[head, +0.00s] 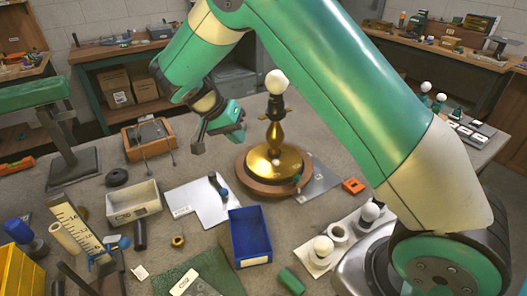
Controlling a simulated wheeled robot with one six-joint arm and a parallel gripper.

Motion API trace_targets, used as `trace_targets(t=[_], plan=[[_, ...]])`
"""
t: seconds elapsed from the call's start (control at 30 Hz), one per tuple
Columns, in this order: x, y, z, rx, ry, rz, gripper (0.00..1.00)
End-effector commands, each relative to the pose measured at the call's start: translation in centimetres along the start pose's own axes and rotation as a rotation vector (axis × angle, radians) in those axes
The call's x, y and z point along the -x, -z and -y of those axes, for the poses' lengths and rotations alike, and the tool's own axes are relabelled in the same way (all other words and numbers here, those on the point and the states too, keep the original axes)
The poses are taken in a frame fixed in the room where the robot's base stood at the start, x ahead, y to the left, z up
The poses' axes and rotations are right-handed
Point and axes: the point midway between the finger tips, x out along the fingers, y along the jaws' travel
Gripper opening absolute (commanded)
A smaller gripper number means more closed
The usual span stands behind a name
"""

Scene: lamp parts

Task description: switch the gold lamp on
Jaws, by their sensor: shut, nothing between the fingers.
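The gold lamp (276,133) stands upright near the middle of the table. It has a gold stem and gold dome on a round brown wooden base (253,187), and a white bulb (277,81) on top. The bulb looks plain white, and I cannot tell whether it is lit. A small pale spot shows on the front of the gold dome; I cannot tell what it is. My gripper (199,143) is left of the lamp stem, above the table and apart from the lamp. Its fingers point down and are shut with nothing held.
A blue bin (250,237) and a white bin (133,203) stand in front. White bulbs (322,247) in holders are at front right. An orange block (353,186) lies right of the base. A wooden tray (148,139) sits behind left. A white plate (196,203) lies left of the lamp.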

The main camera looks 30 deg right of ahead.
Motion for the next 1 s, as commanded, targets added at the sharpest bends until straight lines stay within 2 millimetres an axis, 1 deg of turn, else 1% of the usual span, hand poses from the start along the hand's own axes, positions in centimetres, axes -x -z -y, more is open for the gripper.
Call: trace_targets(t=[0.03, 0.1, 0.23, 0.33, 0.63, 0.73, 0.87, 1.0], plan=[[-0.8, 0.4, 0.5, -0.072, -0.047, -0.016, 0.0], [-1.7, 0.7, 0.9, -0.16, -0.095, -0.037, 0.0], [-2.7, 0.8, 1.2, -0.255, -0.142, -0.063, 0.0], [-2.9, 0.8, 1.3, -0.279, -0.153, -0.069, 0.0], [-3.0, 0.9, 1.2, -0.277, -0.154, -0.069, 0.0], [-3.6, 0.9, 1.1, -0.276, -0.156, -0.069, 0.0], [-5.4, 1.0, 0.7, -0.275, -0.157, -0.067, 0.0], [-8.0, 1.1, 0.2, -0.274, -0.158, -0.066, 0.0]])
